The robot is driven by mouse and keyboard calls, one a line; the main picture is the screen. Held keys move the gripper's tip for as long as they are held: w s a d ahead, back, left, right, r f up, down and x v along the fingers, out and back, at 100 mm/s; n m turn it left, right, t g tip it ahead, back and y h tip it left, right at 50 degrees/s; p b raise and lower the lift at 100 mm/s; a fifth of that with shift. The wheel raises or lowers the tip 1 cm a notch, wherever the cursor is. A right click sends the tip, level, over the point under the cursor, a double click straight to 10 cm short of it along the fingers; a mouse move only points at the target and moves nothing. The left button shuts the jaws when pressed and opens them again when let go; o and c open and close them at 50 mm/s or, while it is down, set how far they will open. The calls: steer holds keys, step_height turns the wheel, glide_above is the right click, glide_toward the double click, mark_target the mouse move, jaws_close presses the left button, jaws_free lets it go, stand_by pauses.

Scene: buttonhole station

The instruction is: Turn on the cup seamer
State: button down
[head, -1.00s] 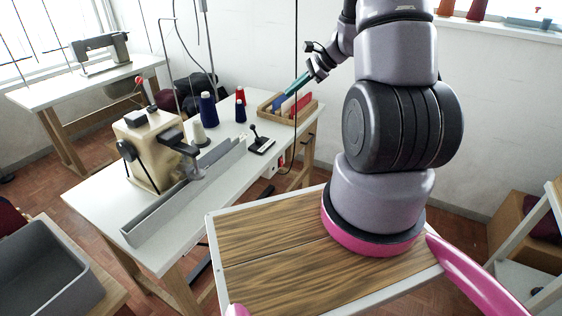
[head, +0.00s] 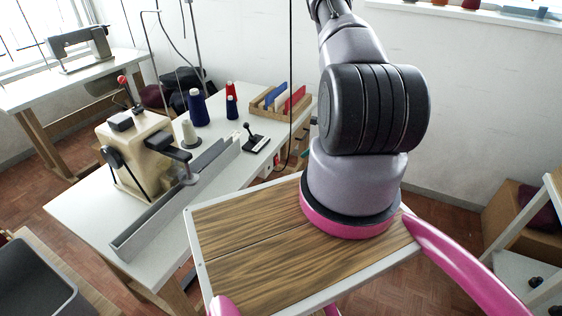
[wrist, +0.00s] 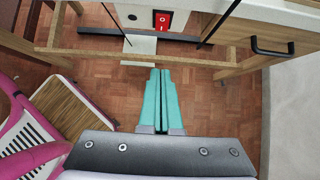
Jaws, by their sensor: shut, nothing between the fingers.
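The cup seamer (head: 140,147) is a beige machine with a dark handwheel, standing on the white table (head: 82,207) at left in the head view. A red rocker switch (wrist: 162,20) with white marks sits on a pale panel at the top of the wrist view. My gripper (wrist: 160,72) shows teal fingers close together, with nothing held. In the wrist view the fingertips lie below the switch, apart from it, with floor behind them. The gripper is not visible in the head view, where only my upper arm shows.
A wooden rail (wrist: 205,61) crosses the wrist view near the fingertips. A drawer with a black handle (wrist: 272,47) is at right. On the table are a long grey trough (head: 150,222), thread cones (head: 198,108), a lever (head: 252,138) and a wooden rack (head: 262,106).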

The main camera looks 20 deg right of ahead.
mark_target(277, 160)
stand_by(0.3)
steer(key=w+a+r+x, duration=0.1)
steer(key=x, duration=1.1)
steer(key=shift+w+a, duration=0.4)
steer(key=shift+w, duration=0.2)
steer(key=shift+r, duration=0.1)
steer(key=shift+w+a, duration=0.15)
steer(key=shift+w, duration=0.05)
